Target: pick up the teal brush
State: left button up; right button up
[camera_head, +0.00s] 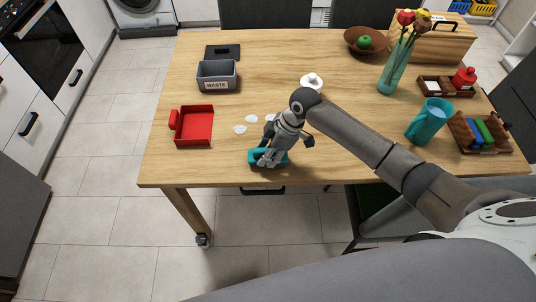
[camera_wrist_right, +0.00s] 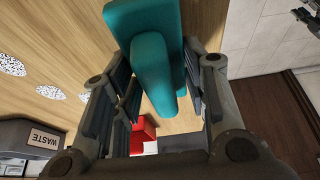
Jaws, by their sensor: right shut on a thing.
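The teal brush (camera_head: 282,158) is at the front edge of the wooden table, under my right gripper (camera_head: 268,158). In the right wrist view the brush (camera_wrist_right: 152,72) lies between the two fingers of the right gripper (camera_wrist_right: 165,95), which is shut on it. The gripper hides part of the brush in the head view. I cannot tell whether the brush touches the table. My left gripper is in neither view.
A red dustpan-like tray (camera_head: 194,142) and a grey WASTE bin (camera_head: 217,88) stand to the left. Several white speckled patches (camera_head: 240,129) lie nearby. A white lidded item (camera_head: 311,81), a teal jug (camera_head: 428,120), a vase (camera_head: 392,75) and wooden trays (camera_head: 490,147) stand farther right.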

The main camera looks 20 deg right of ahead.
jog(key=shift+r, duration=0.15)
jog(key=shift+r, duration=0.3)
notch_tip(320, 180, up, 2)
jog(key=shift+r+b, duration=0.2)
jog(key=shift+b, duration=0.35)
jog(key=s+r+b, duration=0.1)
jog(key=s+r, duration=0.8)
jog(key=s, duration=0.5)
jog(key=shift+a+r, duration=0.15)
jog(key=shift+r, duration=0.2)
